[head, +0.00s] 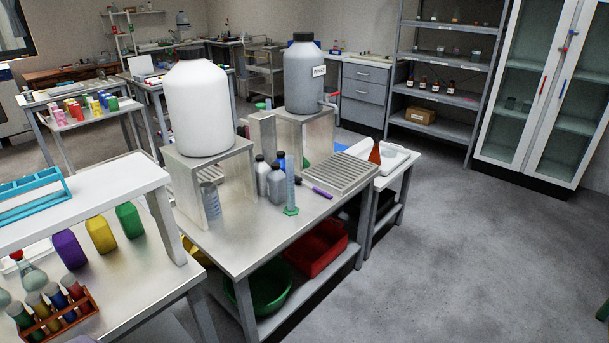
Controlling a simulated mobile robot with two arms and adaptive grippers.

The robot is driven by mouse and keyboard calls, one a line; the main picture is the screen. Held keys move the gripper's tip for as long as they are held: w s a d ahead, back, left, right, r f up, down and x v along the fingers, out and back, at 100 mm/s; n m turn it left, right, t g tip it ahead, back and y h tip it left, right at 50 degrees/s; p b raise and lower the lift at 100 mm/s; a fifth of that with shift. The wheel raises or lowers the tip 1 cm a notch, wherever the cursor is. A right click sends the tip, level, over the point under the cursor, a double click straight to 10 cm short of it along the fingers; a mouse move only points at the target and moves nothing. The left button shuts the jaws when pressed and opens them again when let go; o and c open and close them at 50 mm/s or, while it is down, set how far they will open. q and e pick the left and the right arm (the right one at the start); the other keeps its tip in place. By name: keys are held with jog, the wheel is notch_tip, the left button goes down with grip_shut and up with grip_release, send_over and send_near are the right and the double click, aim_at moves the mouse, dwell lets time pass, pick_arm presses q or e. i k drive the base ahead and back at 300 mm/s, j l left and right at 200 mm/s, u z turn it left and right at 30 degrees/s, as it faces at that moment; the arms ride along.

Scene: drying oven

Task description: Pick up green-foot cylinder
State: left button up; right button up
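The green-foot cylinder (290,186) stands upright on the metal table (256,236), near the table's middle. It is a slim bluish measuring cylinder on a green base. Two grey bottles with dark caps stand just left of it, the nearer one (277,185) very close to it. Another clear graduated cylinder (211,198) stands further left, partly under the left metal stand; its foot colour is not clear. Neither of my grippers is in view.
A large white carboy (199,105) and a grey carboy (304,75) stand on metal stands. A purple-handled item (317,189) and a ribbed drain rack (342,173) lie right of the cylinder. Red (318,249) and green (265,288) tubs sit below.

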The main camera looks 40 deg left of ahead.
aim_at(291, 209)
jog(key=i+u, duration=0.5)
jog(key=i+l+u, duration=0.15)
jog(key=i+u, duration=0.35)
jog(key=i+l+u, duration=0.3)
jog(key=u, duration=0.2)
